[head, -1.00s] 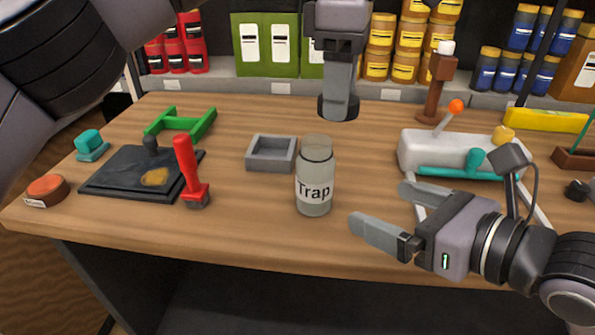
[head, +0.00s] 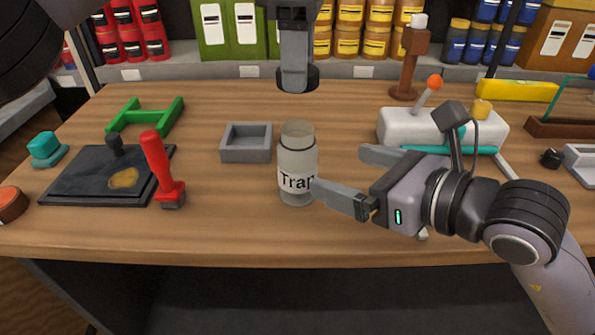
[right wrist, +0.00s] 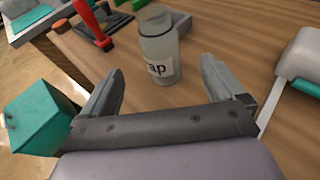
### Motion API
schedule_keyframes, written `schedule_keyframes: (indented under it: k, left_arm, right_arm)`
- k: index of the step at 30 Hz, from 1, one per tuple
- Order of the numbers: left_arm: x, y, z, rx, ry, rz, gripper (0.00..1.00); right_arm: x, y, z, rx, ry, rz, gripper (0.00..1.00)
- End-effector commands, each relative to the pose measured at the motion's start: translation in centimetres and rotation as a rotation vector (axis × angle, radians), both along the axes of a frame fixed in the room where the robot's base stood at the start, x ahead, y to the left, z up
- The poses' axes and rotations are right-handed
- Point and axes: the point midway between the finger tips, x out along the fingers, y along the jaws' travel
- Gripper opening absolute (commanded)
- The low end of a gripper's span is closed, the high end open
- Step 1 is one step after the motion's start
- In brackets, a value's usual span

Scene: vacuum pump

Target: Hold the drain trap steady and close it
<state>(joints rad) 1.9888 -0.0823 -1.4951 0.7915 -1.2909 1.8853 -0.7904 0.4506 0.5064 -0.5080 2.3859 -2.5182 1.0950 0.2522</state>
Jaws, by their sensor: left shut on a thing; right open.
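The drain trap (head: 298,160) is a clear, greyish jar labelled "Trap", standing upright and open-topped on the table. In the right wrist view the jar (right wrist: 159,50) stands beyond and between the fingers. My left gripper (head: 296,68) comes down from the top and is shut on a dark round lid (head: 298,84). The lid hangs above and apart from the jar mouth. My right gripper (head: 340,173) is open at the jar's right. In the head view, its nearer finger overlaps the jar's label edge; I cannot tell if they touch.
A grey square tray (head: 246,153) stands just left of the jar. A white device with an orange-tipped lever (head: 395,125) stands behind my right gripper. The table front before the jar is clear.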

Motion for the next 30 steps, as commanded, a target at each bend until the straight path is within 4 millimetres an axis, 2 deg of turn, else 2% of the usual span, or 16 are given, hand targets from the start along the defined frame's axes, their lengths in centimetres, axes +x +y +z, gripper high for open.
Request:
schedule_keyframes:
  k: [15, 21, 30]
  left_arm:
    - [0.0, 0.0, 0.0, 0.000, 0.000, 0.000, 0.23]
    - [0.0, 0.0, 0.0, 0.000, 0.000, 0.000, 0.23]
    - [0.0, 0.0, 0.0, 0.000, 0.000, 0.000, 0.23]
  right_arm:
    - [5.7, 5.9, -2.5, 0.000, 0.001, 0.001, 0.95]
    - [6.9, 7.1, -3.1, 0.000, 0.001, 0.002, 0.95]
    - [7.3, 7.4, -3.2, -0.001, 0.000, 0.001, 0.95]
